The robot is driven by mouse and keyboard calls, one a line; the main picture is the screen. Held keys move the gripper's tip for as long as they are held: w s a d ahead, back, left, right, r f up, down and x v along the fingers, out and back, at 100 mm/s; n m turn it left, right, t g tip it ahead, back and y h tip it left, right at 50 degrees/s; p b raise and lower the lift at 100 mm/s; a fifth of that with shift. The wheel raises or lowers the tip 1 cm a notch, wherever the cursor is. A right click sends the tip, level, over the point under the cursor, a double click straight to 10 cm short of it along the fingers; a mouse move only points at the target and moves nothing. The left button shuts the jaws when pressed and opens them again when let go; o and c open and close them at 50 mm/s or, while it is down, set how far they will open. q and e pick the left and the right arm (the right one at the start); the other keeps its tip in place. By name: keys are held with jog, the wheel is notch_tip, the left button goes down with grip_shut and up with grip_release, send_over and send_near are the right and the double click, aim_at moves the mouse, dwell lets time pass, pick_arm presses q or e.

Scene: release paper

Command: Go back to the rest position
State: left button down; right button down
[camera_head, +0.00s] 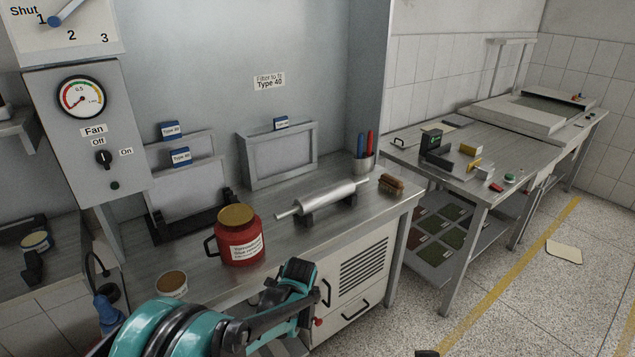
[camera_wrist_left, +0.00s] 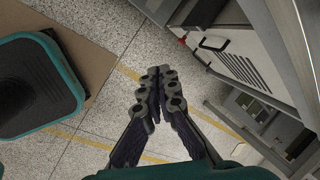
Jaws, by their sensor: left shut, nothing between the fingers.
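My left gripper (camera_wrist_left: 160,95) is in the middle of the left wrist view, its two dark fingers shut together at the tips with nothing between them. It hangs over the speckled floor (camera_wrist_left: 113,105), clear of the cabinet. In the head view my left arm's teal links cross the bottom in front of the bench, and its fingers cannot be made out. My right gripper is not recognisable in either view.
The steel bench (camera_head: 268,194) carries a red jar (camera_head: 240,243), a roller (camera_head: 325,200) and a brush (camera_head: 391,185). The cabinet (camera_head: 352,290) stands below, near my left arm. A second table (camera_head: 430,160) is at right. Open floor (camera_head: 520,310) lies at lower right.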

pick_arm(q)
jog(key=s+a+r+n+t, duration=0.2)
jog(key=s+a+r+n, duration=0.65)
jog(key=s+r, duration=0.4)
jog(key=s+a+r+n+t, duration=0.1)
jog(key=s+a+n, duration=0.3)
jog(key=s+n, duration=0.6)
jog(key=shift+s+a+r, duration=0.2)
jog(key=shift+s, duration=0.85)
